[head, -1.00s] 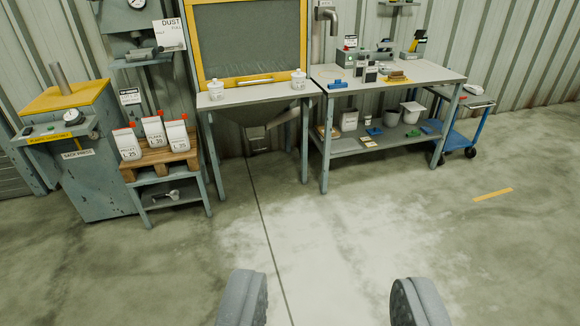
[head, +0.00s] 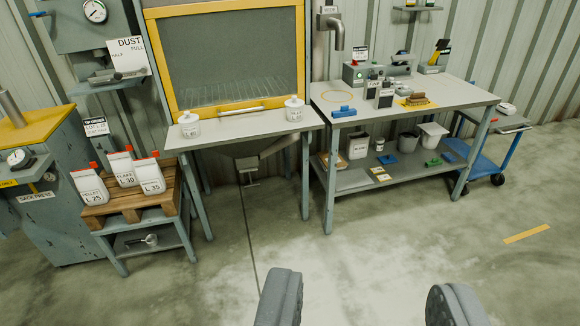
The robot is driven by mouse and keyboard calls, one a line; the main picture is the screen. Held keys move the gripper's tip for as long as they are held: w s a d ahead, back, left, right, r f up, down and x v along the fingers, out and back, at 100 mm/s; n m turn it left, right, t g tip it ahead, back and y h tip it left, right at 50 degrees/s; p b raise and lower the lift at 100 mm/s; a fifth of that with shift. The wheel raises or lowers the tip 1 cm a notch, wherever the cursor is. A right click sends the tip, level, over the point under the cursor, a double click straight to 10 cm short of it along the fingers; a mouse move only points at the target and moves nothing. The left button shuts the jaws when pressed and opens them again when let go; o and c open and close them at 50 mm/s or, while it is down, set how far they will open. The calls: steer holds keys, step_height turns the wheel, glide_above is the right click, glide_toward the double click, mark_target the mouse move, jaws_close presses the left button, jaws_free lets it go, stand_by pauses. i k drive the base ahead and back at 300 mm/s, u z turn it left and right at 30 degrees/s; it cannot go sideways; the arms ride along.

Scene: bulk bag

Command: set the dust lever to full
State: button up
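A white placard (head: 128,54) reading DUST, with HALF and FULL marks, is on the wall unit at the upper left of the head view. A grey handle-like part (head: 104,77) sits at its lower left. It looks like the dust lever, but its exact setting is too small to tell. My gripper (head: 367,302) shows at the bottom edge, with two grey padded fingers wide apart and nothing between them. It is open and far from the placard and handle, over the near floor.
A yellow-framed cabinet (head: 241,109) with a bench bearing two white pots stands at centre. A pallet stand (head: 130,206) with several white bags stands below the placard, beside the sack press (head: 60,215). A worktable (head: 440,97) is on the right. The front floor is clear.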

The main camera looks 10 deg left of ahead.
mark_target(118, 75)
steer(key=u, duration=0.2)
steer(key=i, duration=1.3)
steer(key=u, duration=0.8)
steer(key=i, duration=1.3)
steer(key=u, duration=0.7)
steer(key=i, duration=0.35)
steer(key=u, duration=0.2)
